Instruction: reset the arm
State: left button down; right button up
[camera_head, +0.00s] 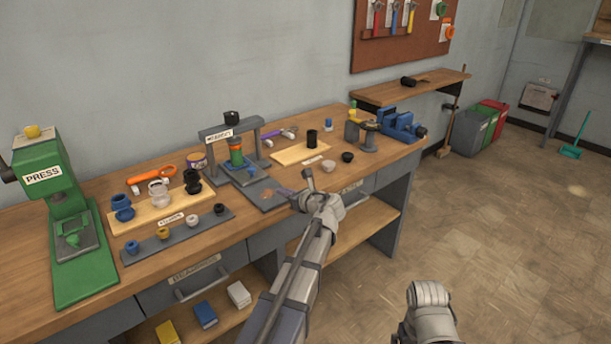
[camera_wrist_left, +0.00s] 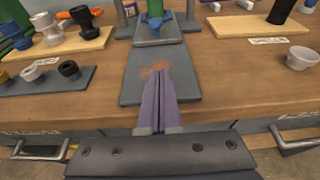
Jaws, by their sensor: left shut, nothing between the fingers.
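My left gripper (camera_head: 283,192) is shut and empty in the head view, over the front edge of the workbench by a grey base plate. In the left wrist view the two purple fingers of my left gripper (camera_wrist_left: 160,72) lie together, with nothing between them. Their tips point at a brown patch on the grey plate (camera_wrist_left: 133,88); I cannot tell whether they touch it. A part of my right arm shows at the bottom right of the head view, over the floor; its gripper is not seen.
The workbench (camera_head: 245,232) carries a green press (camera_head: 60,205), a grey assembly stand (camera_head: 258,140), trays of small rings and cups, and a blue vise (camera_head: 400,127). A drawer handle (camera_head: 200,280) juts from the front.

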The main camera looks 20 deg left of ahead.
pick_arm(q)
jog(key=s+d+f+n+g+h+p, duration=0.2)
jog(key=s+d+n+h+p, duration=0.3)
jog(key=s+d+n, duration=0.4)
jog(key=s+d+f+n+g+h+p, duration=0.2)
jog(key=s+d+n+g+h+p, duration=0.2)
jog(key=s+d+n, duration=0.6)
jog(key=s+d+h+p, duration=0.1)
jog(key=s+d, duration=0.3)
jog(key=d, duration=0.3)
jog(key=s+d+h+p, duration=0.1)
jog(key=s+d, duration=0.4)
jog(key=d, duration=0.3)
jog(key=shift+d+f+n+g+h, duration=0.2)
jog(key=shift+n+g+h, duration=0.1)
jog(key=shift+g+h, duration=0.1)
